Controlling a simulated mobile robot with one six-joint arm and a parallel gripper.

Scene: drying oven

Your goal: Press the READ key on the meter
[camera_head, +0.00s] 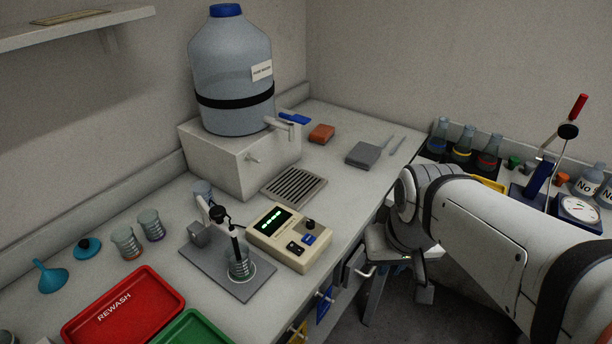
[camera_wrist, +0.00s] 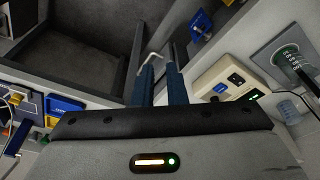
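The meter (camera_head: 290,238) is a cream box on the bench, with a lit green display (camera_head: 270,220), a dark knob (camera_head: 310,224), a blue key (camera_head: 309,239) and a dark key (camera_head: 295,248). The key lettering is too small to read. The meter also shows at the right in the wrist view (camera_wrist: 222,85), with its blue key (camera_wrist: 220,88). My gripper (camera_wrist: 162,72) has two dark blue fingers with a gap between them and nothing held. It is apart from the meter, off the bench's front edge near the drawer fronts.
A probe stand (camera_head: 228,280) with a beaker (camera_head: 240,268) stands left of the meter. A drain grille (camera_head: 293,187) and a large water carboy (camera_head: 232,75) are behind it. A pale handle (camera_wrist: 150,58) projects near my fingers. Red (camera_head: 125,308) and green trays lie front left.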

